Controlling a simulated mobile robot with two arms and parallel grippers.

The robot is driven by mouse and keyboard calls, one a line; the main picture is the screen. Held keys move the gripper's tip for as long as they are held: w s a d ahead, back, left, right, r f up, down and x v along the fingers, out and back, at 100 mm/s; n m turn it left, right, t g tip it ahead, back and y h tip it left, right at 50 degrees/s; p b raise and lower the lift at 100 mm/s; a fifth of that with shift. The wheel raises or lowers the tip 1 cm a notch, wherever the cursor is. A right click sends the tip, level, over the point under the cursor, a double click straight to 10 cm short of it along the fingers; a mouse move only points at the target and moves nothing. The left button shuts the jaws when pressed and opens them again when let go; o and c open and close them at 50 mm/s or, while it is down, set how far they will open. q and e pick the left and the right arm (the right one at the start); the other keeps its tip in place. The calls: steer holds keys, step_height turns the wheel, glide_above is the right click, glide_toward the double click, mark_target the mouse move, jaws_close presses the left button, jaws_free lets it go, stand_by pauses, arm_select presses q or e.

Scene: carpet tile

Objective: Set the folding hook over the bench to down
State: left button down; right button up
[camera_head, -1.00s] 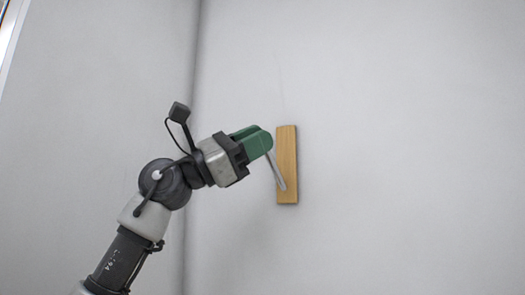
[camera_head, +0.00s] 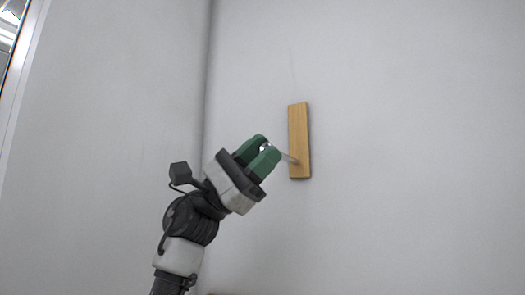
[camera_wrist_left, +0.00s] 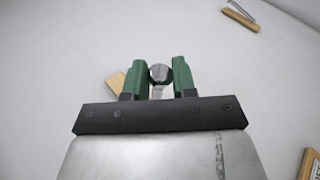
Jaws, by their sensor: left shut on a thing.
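The folding hook is a grey metal arm (camera_head: 289,158) on an upright wooden plate (camera_head: 299,125) on the wall in the head view. The hook arm slopes slightly up and out from the lower part of the plate, to the left. My left gripper (camera_head: 264,147), with green fingers, is shut on the hook's outer end, left of the plate. In the left wrist view the round grey hook end (camera_wrist_left: 160,73) sits between the two green fingers. A corner of the wooden plate (camera_wrist_left: 116,82) shows behind them. My right gripper is not in view.
In the left wrist view, another wooden piece with a metal bar (camera_wrist_left: 241,16) is at the top right, and a wooden block (camera_wrist_left: 310,164) is at the lower right edge. The wall around the plate is bare.

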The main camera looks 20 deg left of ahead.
arm_select(q)
steer(key=shift+w+d+f, duration=0.1)
steer(key=shift+f, duration=0.15)
steer(key=c, duration=1.2)
jaws_free()
steer(key=b+v, duration=0.4)
steer(key=v, duration=0.7)
steer(key=shift+r, duration=0.1)
